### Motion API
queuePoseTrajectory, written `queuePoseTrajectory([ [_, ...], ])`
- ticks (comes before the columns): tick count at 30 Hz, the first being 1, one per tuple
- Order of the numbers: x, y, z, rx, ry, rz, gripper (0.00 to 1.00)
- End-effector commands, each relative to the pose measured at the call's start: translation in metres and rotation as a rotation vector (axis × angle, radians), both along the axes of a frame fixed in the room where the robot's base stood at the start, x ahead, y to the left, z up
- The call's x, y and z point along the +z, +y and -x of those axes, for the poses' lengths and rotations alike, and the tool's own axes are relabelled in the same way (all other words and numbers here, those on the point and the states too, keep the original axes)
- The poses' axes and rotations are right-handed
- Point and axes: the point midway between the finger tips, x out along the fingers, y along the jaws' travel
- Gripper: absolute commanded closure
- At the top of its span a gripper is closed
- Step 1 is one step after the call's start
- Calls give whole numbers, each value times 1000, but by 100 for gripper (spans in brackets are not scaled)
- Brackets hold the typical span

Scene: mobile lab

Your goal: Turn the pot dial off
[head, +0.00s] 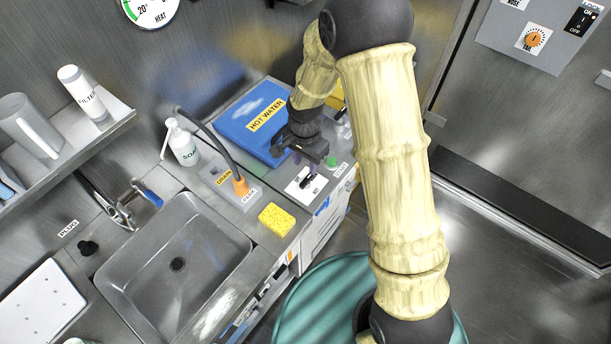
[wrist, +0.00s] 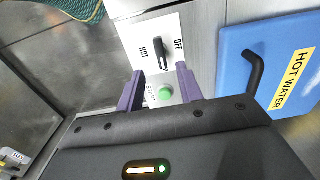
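The pot dial is a black lever-like knob (wrist: 160,54) on a white plate (wrist: 138,28) marked HOT on the left and OFF on the right in the wrist view. Its handle stands roughly upright there, between the two words. In the head view, the plate (head: 297,190) lies on the counter edge, partly behind my gripper (head: 304,168). In the wrist view, my gripper (wrist: 160,86) is open, with its purple fingers apart and nothing held. The knob lies just beyond the fingertips; I cannot tell whether they touch it.
A green button (wrist: 165,93) sits between my fingers in the wrist view. A blue HOT WATER lid (head: 240,113) with a black handle lies beside the dial. A yellow sponge (head: 277,219), an orange DRAIN connector (head: 240,185), a soap bottle (head: 183,145) and a sink (head: 150,270) are nearby.

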Motion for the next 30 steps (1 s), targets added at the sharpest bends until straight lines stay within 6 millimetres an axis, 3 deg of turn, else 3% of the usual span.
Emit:
queuePoseTrajectory([
  [9,-51,-1,1,0,5,1,64],
  [15,-73,-1,1,0,3,2,64],
  [26,-78,0,0,0,-1,1,64],
  [30,-78,0,0,0,-1,1,89],
])
